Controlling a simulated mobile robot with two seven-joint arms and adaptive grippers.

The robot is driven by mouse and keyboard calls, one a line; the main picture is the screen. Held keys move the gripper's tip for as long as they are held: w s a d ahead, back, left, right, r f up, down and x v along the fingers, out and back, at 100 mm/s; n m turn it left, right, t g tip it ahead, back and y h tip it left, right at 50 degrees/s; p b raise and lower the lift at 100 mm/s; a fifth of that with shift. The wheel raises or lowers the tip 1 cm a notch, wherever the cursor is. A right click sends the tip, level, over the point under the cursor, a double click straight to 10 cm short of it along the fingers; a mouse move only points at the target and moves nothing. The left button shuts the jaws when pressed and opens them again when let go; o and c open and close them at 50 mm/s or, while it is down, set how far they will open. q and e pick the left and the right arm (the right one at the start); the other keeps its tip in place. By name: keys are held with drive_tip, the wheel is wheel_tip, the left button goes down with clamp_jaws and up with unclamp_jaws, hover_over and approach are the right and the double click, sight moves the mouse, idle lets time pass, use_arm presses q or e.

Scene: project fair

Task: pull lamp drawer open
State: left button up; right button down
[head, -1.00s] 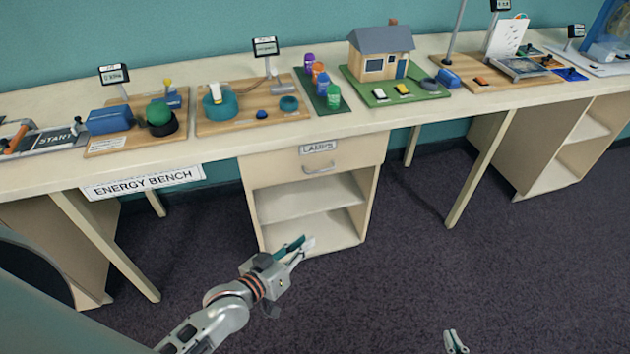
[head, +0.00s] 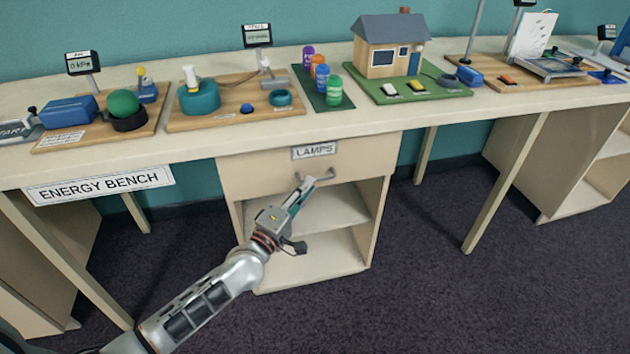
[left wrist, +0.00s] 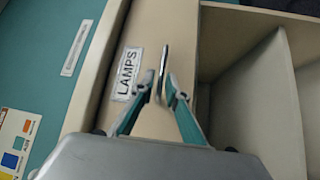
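The lamp drawer (head: 262,176) is the beige front under the tabletop, with a "LAMPS" label (head: 315,150) and a metal bar handle (head: 328,172). It looks closed, flush with its cabinet. My left gripper (head: 304,184) is at the handle, partly covering its left end in the head view. In the left wrist view the two teal-sided fingers of the left gripper (left wrist: 160,84) are apart, and the handle (left wrist: 164,62) shows between their tips. I cannot tell whether a finger touches it. The drawer front (left wrist: 160,28) fills the middle there. My right gripper is out of view.
Open shelves (head: 335,207) lie below the drawer. The tabletop (head: 350,118) holds wooden boards with models, coloured jars (head: 333,88) and a toy house (head: 390,50). A table leg (head: 505,180) stands to the right. The dark carpet (head: 430,290) in front is clear.

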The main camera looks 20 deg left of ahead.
use_arm(q)
drive_tip(key=shift+b+x, duration=0.3)
drive_tip(key=shift+x, duration=1.6)
drive_tip(key=shift+f, duration=0.1)
clamp_jaws()
drive_tip(key=shift+d, duration=0.1)
